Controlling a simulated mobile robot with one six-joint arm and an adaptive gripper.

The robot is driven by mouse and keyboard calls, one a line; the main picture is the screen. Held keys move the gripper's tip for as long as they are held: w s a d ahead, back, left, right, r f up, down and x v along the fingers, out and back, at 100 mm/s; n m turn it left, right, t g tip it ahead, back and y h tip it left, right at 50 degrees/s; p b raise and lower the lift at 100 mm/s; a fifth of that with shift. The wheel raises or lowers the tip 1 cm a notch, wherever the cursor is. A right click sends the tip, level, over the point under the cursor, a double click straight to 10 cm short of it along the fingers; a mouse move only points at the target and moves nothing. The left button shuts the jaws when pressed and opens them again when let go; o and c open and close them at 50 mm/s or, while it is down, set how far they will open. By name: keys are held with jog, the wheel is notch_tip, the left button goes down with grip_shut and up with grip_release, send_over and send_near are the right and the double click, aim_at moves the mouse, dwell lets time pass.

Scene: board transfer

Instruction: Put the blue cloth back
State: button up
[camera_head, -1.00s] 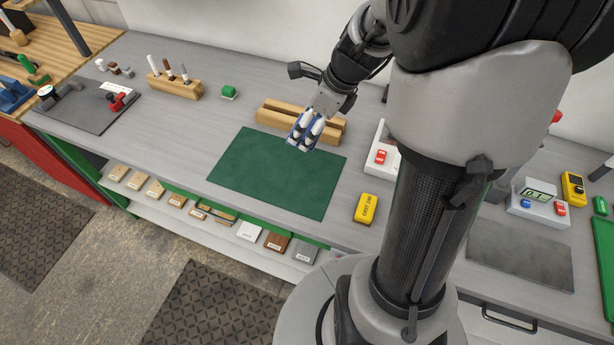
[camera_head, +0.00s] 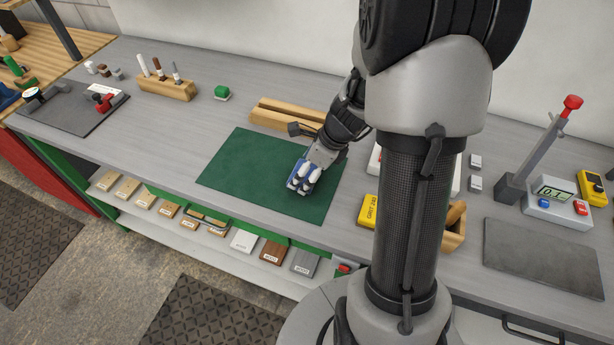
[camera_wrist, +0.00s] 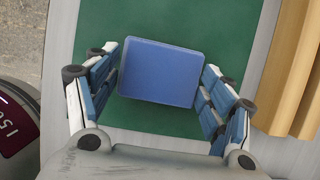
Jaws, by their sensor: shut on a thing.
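The blue cloth (camera_wrist: 162,72) shows as a folded, flat rectangle between the fingers in the wrist view. My gripper (camera_wrist: 160,88) is shut on it, with a finger at each side. In the head view my gripper (camera_head: 300,184) is over the right part of the dark green mat (camera_head: 240,165), and the cloth is mostly hidden by the fingers there. The mat (camera_wrist: 222,30) lies behind the cloth in the wrist view. I cannot tell whether the cloth touches the mat.
A grooved wooden block (camera_head: 285,112) stands behind the mat. A yellow grit block (camera_head: 368,211) is to its right.

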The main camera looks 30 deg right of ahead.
jog(key=shift+f, duration=0.6)
jog(key=shift+f, duration=0.15)
jog(key=o, duration=1)
